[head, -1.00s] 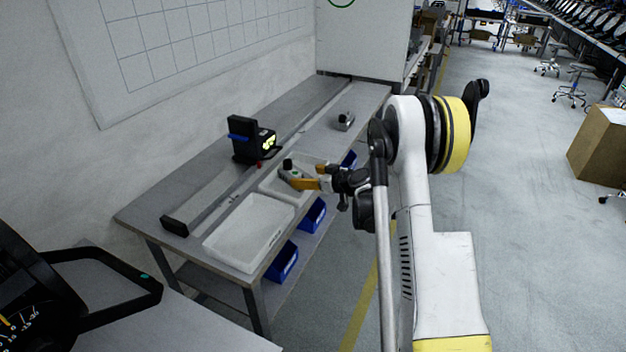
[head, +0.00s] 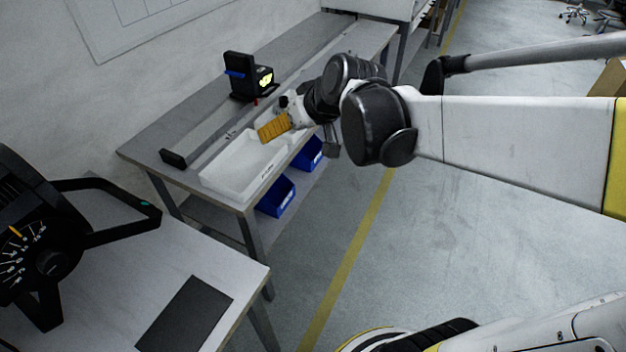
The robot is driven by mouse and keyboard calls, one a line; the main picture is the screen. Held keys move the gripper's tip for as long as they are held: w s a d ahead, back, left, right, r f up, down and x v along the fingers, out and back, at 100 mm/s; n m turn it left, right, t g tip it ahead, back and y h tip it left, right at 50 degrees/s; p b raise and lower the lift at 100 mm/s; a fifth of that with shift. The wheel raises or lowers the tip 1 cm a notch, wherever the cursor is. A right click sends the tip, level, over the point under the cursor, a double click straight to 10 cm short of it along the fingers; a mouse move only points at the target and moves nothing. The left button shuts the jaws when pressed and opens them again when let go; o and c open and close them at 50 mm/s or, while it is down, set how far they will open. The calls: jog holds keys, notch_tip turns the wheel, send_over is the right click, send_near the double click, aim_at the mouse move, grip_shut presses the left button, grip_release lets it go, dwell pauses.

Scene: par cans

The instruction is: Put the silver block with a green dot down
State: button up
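My gripper (head: 274,129) is over the far end of the white tray (head: 222,178) on the grey workbench. One orange finger pad faces the camera, and the other finger is hidden behind it. I cannot see the silver block with a green dot; the gripper and arm cover the area around it. I cannot tell whether the gripper is open, shut or holding anything. The visible part of the white tray looks empty.
A black device with a yellow-lit face (head: 254,78) stands on the bench behind the gripper. A nearer table (head: 215,265) carries a black dial lamp (head: 45,240) and a dark flat plate (head: 185,313).

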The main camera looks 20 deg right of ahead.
jog(key=s+f+m+g+h, duration=0.1)
jog(key=s+f+h, duration=0.1)
jog(key=s, duration=1.5)
jog(key=shift+s+a+f+m+g, duration=0.3)
jog(key=shift+s+a, duration=0.05)
